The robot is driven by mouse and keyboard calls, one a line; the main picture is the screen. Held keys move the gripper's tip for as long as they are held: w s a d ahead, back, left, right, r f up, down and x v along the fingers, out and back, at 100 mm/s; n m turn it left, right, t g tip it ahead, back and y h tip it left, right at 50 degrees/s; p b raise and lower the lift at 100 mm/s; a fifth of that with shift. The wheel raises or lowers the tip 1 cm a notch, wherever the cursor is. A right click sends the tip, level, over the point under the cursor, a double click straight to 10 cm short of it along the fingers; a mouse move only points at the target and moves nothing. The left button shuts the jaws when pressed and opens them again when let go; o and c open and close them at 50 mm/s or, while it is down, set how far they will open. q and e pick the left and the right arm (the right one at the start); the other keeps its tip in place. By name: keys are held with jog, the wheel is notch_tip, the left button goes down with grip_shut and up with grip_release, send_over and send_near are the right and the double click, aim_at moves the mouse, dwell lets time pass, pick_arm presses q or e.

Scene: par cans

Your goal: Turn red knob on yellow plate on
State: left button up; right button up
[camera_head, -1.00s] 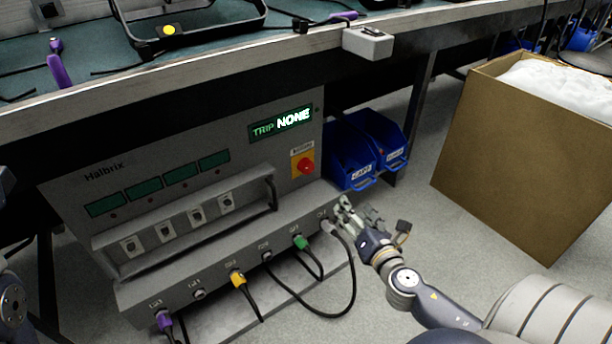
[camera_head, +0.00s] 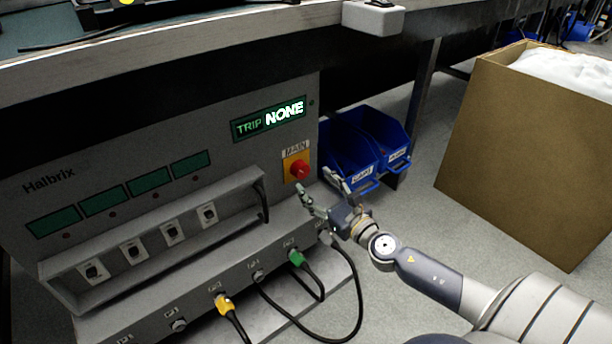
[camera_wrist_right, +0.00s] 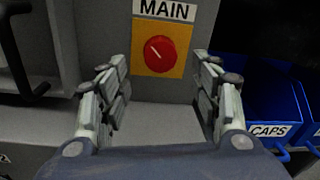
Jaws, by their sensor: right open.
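The red knob (camera_head: 299,170) sits on a yellow plate (camera_head: 290,163) below the word MAIN, on the grey front panel of the Halbrix unit (camera_head: 150,130). In the right wrist view the knob (camera_wrist_right: 160,54) shows a white line slanting from upper left to lower right, on the yellow plate (camera_wrist_right: 142,68). My right gripper (camera_head: 314,190) is open and empty, just below and in front of the knob. In the wrist view its two fingers (camera_wrist_right: 160,88) stand left and right of the knob's lower side, apart from it. My left gripper is not in view.
Blue bins (camera_head: 365,145) stand right of the unit, close to my right gripper. A handle rail (camera_head: 262,195) juts out left of the plate. Cables with green (camera_head: 296,258) and yellow (camera_head: 224,303) plugs hang in front. A cardboard box (camera_head: 520,150) stands at the right.

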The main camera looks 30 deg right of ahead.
aim_at(304, 174)
jog(key=shift+w+b, duration=0.35)
jog(key=shift+w, duration=2.3)
jog(key=c, duration=1.1)
